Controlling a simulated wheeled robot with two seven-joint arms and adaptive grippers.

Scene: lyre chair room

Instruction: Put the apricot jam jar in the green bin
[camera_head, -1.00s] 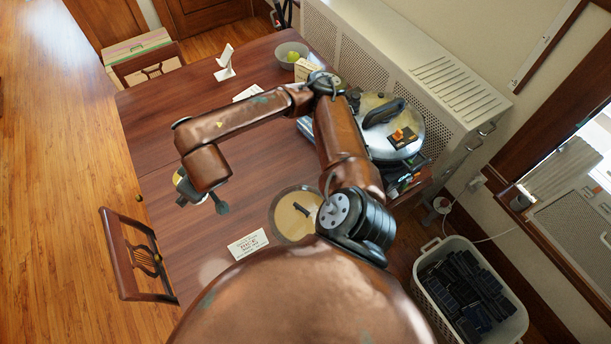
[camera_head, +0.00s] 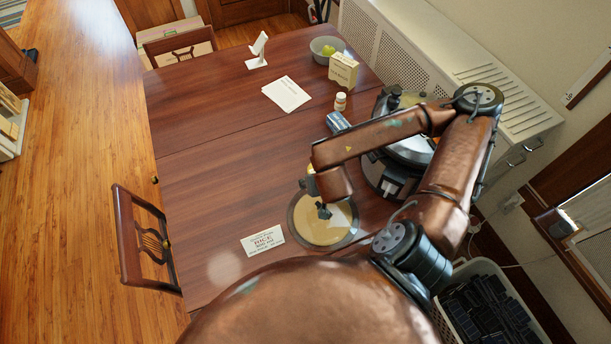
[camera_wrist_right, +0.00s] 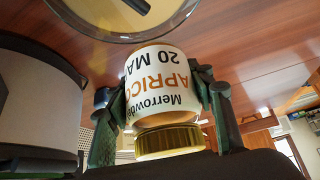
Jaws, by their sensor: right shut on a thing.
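The apricot jam jar (camera_wrist_right: 158,82) has a white label with orange and black print and a gold lid. It appears upside down in the right wrist view, between the fingers of my right gripper (camera_wrist_right: 153,88), which is shut on it. A bit of yellow shows there. My left gripper is not in view. I see no clearly green bin; a pale crate (camera_head: 453,319) of dark items stands on the floor at lower right.
The round dish (camera_head: 320,232) holds something yellowish and a dark piece. A rice card (camera_head: 262,240), papers (camera_head: 286,94), a small bottle (camera_head: 340,101), a box (camera_head: 343,71) and a bowl (camera_head: 318,50) are on the table. The table's left half is mostly clear.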

